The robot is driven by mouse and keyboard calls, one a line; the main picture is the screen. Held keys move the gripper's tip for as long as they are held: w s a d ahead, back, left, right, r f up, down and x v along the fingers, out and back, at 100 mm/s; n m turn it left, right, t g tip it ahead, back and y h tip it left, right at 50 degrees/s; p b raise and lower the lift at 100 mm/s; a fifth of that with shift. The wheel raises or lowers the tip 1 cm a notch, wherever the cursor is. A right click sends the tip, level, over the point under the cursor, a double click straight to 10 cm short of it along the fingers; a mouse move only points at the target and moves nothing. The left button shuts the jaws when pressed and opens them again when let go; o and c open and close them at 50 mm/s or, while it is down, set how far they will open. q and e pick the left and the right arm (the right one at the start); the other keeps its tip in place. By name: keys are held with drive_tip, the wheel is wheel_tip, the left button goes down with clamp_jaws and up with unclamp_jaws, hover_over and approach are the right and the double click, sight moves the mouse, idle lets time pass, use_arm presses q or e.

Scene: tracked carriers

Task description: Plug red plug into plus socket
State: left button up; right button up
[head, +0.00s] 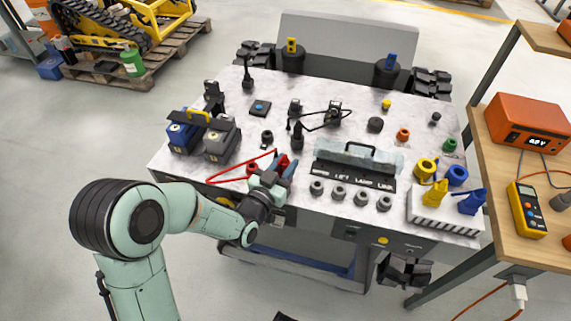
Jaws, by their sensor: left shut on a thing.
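My left gripper (281,170) is over the front left part of the grey-white worktop, shut on the red plug (283,160). Only a little of the plug's red shows between the fingers. A thin red cable (238,168) runs in a loop to the left of the gripper. A second small red part (251,170) lies just left of the fingers, partly hidden by them. I cannot make out the plus socket; the gripper and forearm cover part of the worktop there.
Blue and grey battery-like boxes (217,144) stand left on the worktop (345,123). A panel with a handle (350,160) and several grey round sockets (339,193) lie right of the gripper. Yellow and blue plugs (435,193) stand further right. A wooden bench (510,188) flanks the right.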

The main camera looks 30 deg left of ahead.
sight(285, 156)
use_arm(q)
wheel_tip(285, 156, up, 20)
drive_tip(key=p, duration=0.4)
use_arm(e)
drive_tip(key=shift+g, duration=0.5)
drive_tip(key=r, duration=0.1)
drive_tip(key=s+r, duration=0.2)
drive_tip(key=r, duration=0.1)
drive_tip(key=shift+s+a, duration=0.2)
drive_tip(key=shift+a, duration=0.1)
